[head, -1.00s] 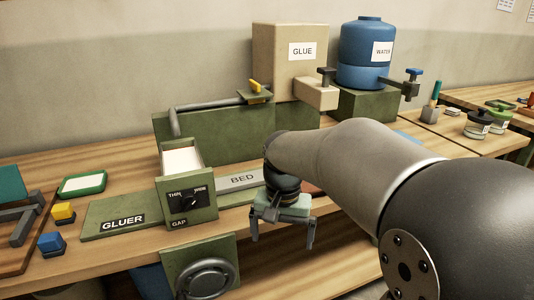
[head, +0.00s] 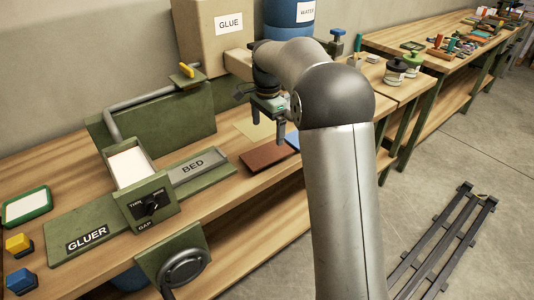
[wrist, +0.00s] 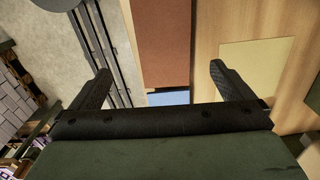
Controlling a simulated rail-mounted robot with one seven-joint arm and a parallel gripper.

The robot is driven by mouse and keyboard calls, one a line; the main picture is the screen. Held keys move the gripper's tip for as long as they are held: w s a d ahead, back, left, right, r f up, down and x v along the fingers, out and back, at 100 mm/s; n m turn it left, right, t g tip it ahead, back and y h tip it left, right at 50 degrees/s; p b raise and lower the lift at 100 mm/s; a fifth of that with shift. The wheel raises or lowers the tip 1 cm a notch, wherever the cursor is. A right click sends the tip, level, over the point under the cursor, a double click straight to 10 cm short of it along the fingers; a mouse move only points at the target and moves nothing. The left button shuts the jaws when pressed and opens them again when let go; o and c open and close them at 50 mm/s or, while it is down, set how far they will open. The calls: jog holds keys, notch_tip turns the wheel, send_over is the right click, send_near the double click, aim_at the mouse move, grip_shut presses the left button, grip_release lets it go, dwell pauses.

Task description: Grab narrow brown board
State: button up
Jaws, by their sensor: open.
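The narrow brown board (head: 268,154) lies flat on the wooden bench, right of the bed plate, in the head view. In the wrist view the brown board (wrist: 165,40) runs up from between my gripper's fingers to the top edge. My gripper (head: 262,112) hangs above the bench near the boards, pointing down. In the wrist view my gripper (wrist: 160,72) has its fingers wide apart, one on each side of the board's line, with nothing between them held. The gap in height between fingers and board is hard to judge.
A blue board (head: 293,140) adjoins the brown one, partly hidden by my arm. A pale yellow board (head: 254,129) lies behind. The gluer (head: 95,228) with its bed (head: 198,167) stands left. A glue box (head: 215,35) and water tank (head: 290,15) stand behind.

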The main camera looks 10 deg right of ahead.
aim_at(267, 153)
notch_tip(267, 153, down, 4)
jog(key=shift+r, duration=0.2)
jog(key=f, duration=0.3)
jog(key=f+p, duration=0.1)
jog(key=f, duration=0.1)
jog(key=shift+w, duration=0.35)
jog(key=c, duration=1)
